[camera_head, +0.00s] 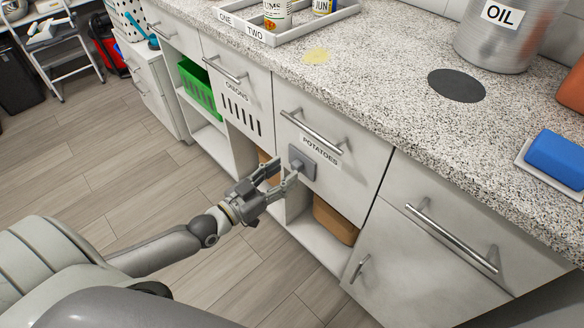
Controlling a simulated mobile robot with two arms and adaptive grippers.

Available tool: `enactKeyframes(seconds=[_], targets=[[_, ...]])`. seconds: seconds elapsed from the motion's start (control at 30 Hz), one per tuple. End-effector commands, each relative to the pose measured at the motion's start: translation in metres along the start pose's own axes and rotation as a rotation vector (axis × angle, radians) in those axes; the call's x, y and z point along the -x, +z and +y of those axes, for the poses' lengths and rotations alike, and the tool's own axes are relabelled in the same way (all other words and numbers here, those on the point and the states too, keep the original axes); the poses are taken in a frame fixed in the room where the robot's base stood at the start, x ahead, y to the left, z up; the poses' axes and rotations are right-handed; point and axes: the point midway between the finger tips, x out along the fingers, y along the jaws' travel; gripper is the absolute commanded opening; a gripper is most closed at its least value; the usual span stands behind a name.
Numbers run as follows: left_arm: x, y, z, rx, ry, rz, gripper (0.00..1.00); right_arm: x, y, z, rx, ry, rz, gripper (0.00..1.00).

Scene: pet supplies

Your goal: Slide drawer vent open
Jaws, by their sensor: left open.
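The white drawer labelled POTATOES (352,158) is closed in the cabinet front. A grey vent slider (307,158) with a small raised knob sits on its face, left of and below the label. No open slots show around the slider. My left gripper (283,174) is open just in front of the slider's lower left side. One fingertip overlaps the knob area in the picture; I cannot tell whether it touches. My right gripper is not in view.
The ONIONS drawer (259,93) to the left shows dark vent slots. Bar handles (312,132) stick out from the drawers. A brown bin (336,220) sits in the open shelf below. The granite counter above holds an oil pot (500,40) and a blue block (556,158).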

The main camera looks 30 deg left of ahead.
Motion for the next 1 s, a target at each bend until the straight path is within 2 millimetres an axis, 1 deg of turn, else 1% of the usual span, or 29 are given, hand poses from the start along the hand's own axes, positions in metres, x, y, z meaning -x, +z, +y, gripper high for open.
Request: enactKeyframes(seconds=[0.03, 0.1, 0.3, 0.47, 0.67, 0.7, 1.0], targets=[[-0.009, 0.000, 0.000, 0.000, 0.000, 0.003, 0.45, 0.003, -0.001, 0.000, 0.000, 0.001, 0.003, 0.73], [-0.018, 0.000, 0.000, 0.001, 0.000, 0.002, 0.45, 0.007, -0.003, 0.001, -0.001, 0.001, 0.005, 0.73], [-0.035, 0.001, 0.000, 0.001, 0.000, 0.000, 0.45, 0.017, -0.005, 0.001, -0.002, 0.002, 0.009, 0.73], [-0.040, 0.001, 0.001, 0.000, 0.001, -0.002, 0.45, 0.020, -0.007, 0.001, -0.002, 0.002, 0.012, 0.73], [-0.040, 0.001, 0.001, 0.000, 0.001, -0.002, 0.45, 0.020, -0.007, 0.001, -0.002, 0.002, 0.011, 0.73], [-0.040, 0.001, 0.001, 0.000, 0.001, -0.002, 0.43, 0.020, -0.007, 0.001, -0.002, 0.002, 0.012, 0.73], [-0.040, 0.001, 0.000, 0.000, 0.001, -0.002, 0.05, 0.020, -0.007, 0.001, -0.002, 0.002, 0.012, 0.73]])
